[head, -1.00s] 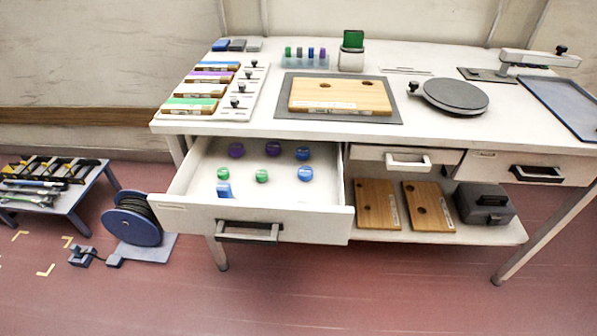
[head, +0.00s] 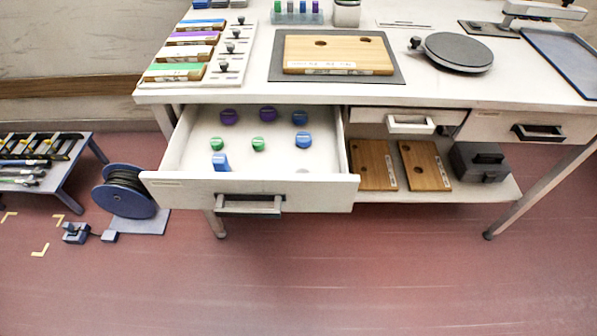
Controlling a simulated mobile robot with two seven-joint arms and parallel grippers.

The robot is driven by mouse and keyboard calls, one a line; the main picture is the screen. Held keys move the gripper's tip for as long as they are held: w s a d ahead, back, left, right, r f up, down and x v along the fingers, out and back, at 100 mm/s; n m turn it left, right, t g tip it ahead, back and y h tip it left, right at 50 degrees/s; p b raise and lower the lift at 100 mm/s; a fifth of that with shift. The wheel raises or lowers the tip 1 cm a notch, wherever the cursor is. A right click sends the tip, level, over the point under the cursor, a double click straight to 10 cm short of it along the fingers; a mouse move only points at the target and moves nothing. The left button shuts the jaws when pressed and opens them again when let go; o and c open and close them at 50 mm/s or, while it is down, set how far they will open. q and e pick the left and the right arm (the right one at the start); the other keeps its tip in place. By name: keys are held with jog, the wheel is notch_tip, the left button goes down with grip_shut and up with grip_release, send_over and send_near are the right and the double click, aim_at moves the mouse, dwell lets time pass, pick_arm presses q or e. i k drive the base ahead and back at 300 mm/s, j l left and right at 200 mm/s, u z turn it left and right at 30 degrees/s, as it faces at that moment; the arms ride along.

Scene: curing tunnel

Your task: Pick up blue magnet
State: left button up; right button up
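The left drawer (head: 330,182) of the workbench is open. Inside it are several small round pieces that look like magnets. Two blue magnets lie at the drawer's right side, one farther back (head: 300,118) and one nearer (head: 303,140). A taller blue piece (head: 221,162) stands at the front left of the drawer. Two purple magnets (head: 229,117) (head: 267,114) lie at the back, and two green ones (head: 217,145) (head: 258,144) in the middle. A pale round shape near the front right is mostly hidden by the drawer front. Neither of my grippers is in view.
The workbench top (head: 435,91) holds a wooden board (head: 338,53) on a dark mat, a round turntable (head: 458,52) and a blue tray (head: 567,58). A cable reel (head: 124,191) and low table (head: 66,178) stand at left. The floor in front is clear.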

aim_at(219, 162)
jog(key=z, duration=0.8)
jog(key=j+z, duration=0.35)
jog(key=k+j+z, duration=0.15)
jog(key=j+z, duration=0.25)
jog(key=k+j+z, duration=0.2)
jog(key=j+z, duration=0.15)
jog(key=j, duration=0.15)
jog(key=k+j+z, duration=0.2)
jog(key=j+z, duration=0.15)
